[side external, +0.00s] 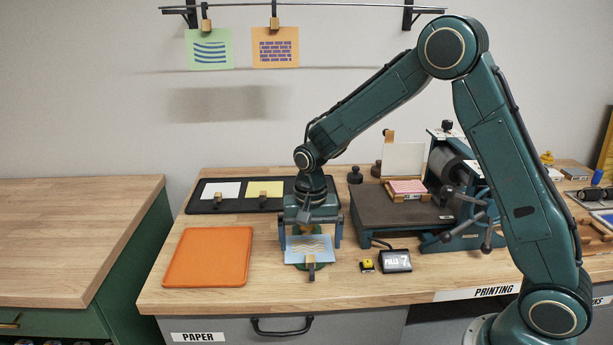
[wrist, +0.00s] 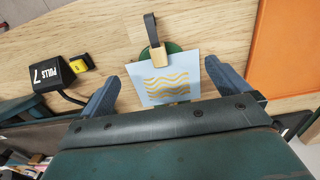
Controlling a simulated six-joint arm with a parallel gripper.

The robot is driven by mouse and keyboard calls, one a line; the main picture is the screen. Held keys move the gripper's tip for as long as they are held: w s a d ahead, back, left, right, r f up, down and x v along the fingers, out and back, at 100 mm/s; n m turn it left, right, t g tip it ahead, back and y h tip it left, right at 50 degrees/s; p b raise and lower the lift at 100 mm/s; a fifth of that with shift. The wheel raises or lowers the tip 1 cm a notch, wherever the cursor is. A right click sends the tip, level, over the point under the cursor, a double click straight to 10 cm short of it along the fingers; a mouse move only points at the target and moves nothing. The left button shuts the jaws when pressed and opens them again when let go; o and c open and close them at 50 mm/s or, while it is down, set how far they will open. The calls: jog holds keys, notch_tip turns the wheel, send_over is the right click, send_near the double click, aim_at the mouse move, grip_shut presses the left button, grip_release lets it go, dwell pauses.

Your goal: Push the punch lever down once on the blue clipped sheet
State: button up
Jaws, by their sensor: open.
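The blue clipped sheet (side external: 309,248) with yellow wavy lines lies on a round green base near the front edge of the bench. A wooden clip with a dark strap (wrist: 151,35) holds its front edge. My gripper (side external: 310,232) is directly above and behind the sheet, pointing down, its fingers apart on either side. In the wrist view, my gripper (wrist: 165,85) is open, with the sheet (wrist: 168,80) between its two blue fingers. The punch lever is mostly hidden under my gripper; only a small brassy part shows in the side view.
An orange mat (side external: 207,257) lies left of the sheet. A counter reading "PULLS 7" (side external: 396,261) and a small yellow block (side external: 367,266) stand to the right. A black tray (side external: 228,206) with white and yellow sheets is behind. A printing press (side external: 468,236) stands further right.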

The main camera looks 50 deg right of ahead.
jog(key=s+a+r, duration=0.4)
jog(key=r, duration=0.3)
jog(key=shift+r, duration=0.35)
dwell(1.0)
jog(key=shift+r, duration=0.1)
jog(key=s+d+r+n+t, duration=0.2)
jog(key=s+r+n, duration=0.2)
jog(key=s, duration=0.7)
jog(key=s+d+r+n+t, duration=0.3)
jog(key=s+r+n, duration=0.2)
jog(key=s+r, duration=0.3)
jog(key=s, duration=0.3)
jog(key=shift+d+t, duration=0.2)
jog(key=shift+t, duration=0.1)
jog(key=shift+w+r, duration=0.1)
dwell(0.4)
